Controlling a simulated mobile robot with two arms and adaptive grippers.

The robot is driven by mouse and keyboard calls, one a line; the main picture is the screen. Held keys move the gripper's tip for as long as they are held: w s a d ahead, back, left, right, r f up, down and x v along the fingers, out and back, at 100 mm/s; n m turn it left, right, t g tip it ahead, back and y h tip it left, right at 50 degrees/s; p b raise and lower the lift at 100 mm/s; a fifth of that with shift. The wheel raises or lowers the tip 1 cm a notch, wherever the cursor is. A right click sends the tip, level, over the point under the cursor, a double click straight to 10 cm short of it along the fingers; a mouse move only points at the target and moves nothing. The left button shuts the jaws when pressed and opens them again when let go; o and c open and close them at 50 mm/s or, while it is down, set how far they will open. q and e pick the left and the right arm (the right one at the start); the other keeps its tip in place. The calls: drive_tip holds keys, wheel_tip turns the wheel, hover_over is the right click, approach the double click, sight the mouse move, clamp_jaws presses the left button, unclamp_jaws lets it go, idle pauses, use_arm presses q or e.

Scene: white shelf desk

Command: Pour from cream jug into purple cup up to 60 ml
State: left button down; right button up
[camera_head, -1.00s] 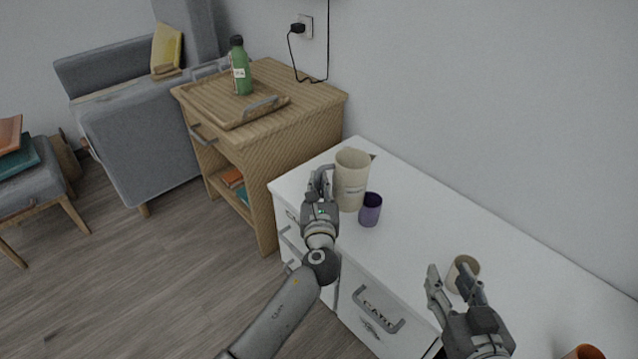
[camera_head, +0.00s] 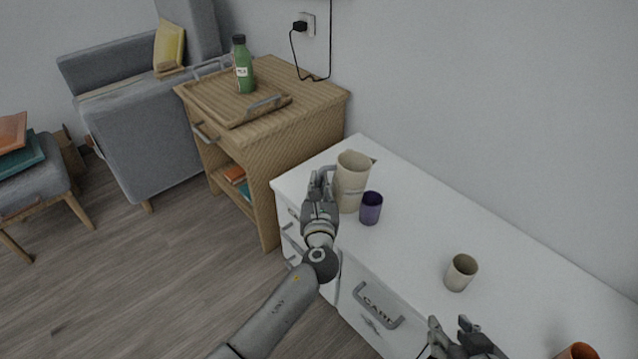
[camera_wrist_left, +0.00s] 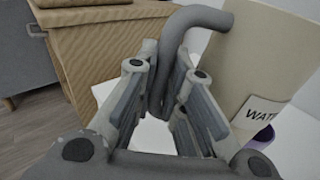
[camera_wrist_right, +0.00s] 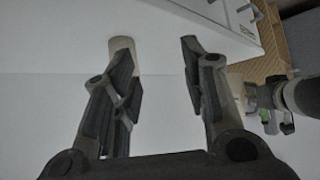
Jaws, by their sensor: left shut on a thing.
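The cream jug (camera_head: 352,181) stands upright on the white desk, and its grey handle faces my left gripper (camera_head: 321,184). In the left wrist view the fingers are shut on the grey handle (camera_wrist_left: 172,65), and the jug body (camera_wrist_left: 262,60) with part of a label fills the right side. The purple cup (camera_head: 371,208) stands upright just right of the jug; a bit of it shows in the left wrist view (camera_wrist_left: 262,137). My right gripper (camera_head: 452,326) is open and empty near the desk's front edge. The inside of the jug and cup cannot be made out.
A cream cup (camera_head: 461,272) stands on the desk nearer my right gripper. An orange cup (camera_head: 581,351) is at the lower right edge. The desk top (camera_head: 420,225) between the purple and cream cups is clear. A wooden cabinet (camera_head: 290,120) with a tray and green bottle (camera_head: 243,66) stands behind left.

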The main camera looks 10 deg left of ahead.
use_arm(q)
drive_tip(key=shift+a+r+p, duration=0.1)
drive_tip(key=shift+r+p, duration=0.05)
drive_tip(key=shift+p, duration=0.4)
drive_tip(key=shift+s+a+r+m+p, duration=0.1)
drive_tip(key=shift+a+m+p, duration=0.05)
drive_tip(key=shift+m+p, duration=0.55)
drive_tip(key=shift+a+p, duration=0.15)
drive_tip(key=shift+p, duration=0.5)
use_arm(e)
drive_tip(key=s+d+f+g+h, duration=0.1)
drive_tip(key=s+g, duration=0.4)
drive_tip(key=s, duration=0.5)
drive_tip(key=shift+s+d+f+g, duration=0.25)
drive_tip(key=shift+d+f+g, duration=0.15)
drive_tip(key=shift+d+f, duration=0.65)
drive_tip(key=shift+d+r, duration=0.15)
drive_tip(key=shift+r, duration=0.1)
